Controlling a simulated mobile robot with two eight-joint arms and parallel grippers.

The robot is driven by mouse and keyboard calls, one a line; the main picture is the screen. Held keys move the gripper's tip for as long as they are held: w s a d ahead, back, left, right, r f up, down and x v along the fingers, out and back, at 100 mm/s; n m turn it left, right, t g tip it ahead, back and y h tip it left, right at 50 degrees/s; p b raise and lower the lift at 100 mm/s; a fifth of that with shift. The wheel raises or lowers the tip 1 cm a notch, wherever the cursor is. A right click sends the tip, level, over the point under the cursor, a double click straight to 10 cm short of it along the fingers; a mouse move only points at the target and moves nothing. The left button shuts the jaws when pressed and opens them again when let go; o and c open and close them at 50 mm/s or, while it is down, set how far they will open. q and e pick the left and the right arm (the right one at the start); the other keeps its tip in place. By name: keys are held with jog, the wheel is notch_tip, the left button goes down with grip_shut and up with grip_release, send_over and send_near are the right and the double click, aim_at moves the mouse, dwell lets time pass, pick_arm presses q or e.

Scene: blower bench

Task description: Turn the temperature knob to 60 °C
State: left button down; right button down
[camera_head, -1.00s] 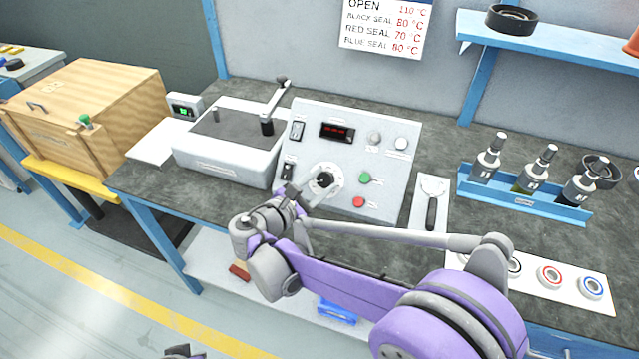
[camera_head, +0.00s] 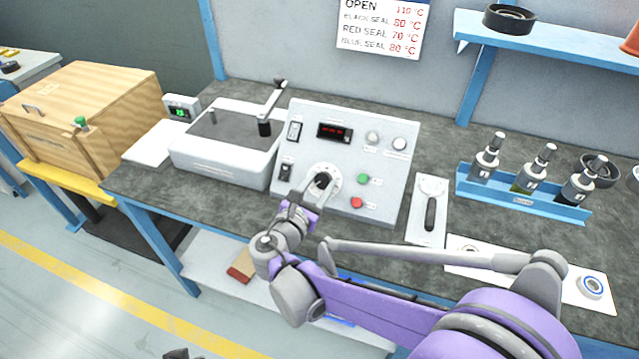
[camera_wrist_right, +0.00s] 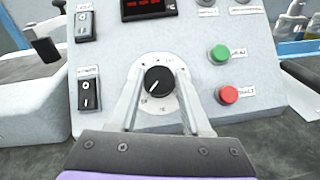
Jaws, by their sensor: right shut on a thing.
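The temperature knob (camera_wrist_right: 158,80) is black and round with a white pointer line, on a pale dial on the sloped control panel (camera_head: 390,165). It also shows in the head view (camera_head: 322,180). In the right wrist view the pointer aims to the lower left; the dial marks are too small to read. My right gripper (camera_wrist_right: 158,84) has one finger on each side of the knob and is shut on it. The red display (camera_head: 334,132) above is lit, its digits unreadable. At the bottom edge of the head view a small dark part shows, perhaps my left gripper (camera_head: 176,354).
A green button (camera_wrist_right: 219,54) and a red button (camera_wrist_right: 229,94) sit right of the knob. A wall sign (camera_head: 385,28) lists temperatures. A blue rack (camera_head: 522,198) holds bottles at the right.

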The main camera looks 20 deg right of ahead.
jog(key=shift+c, duration=1.8)
grip_release()
jog(key=shift+a, duration=0.1)
jog(key=v, duration=1)
jog(key=shift+s+a+p, duration=0.2)
jog(key=shift+s+p, duration=0.1)
jog(key=shift+p, duration=0.1)
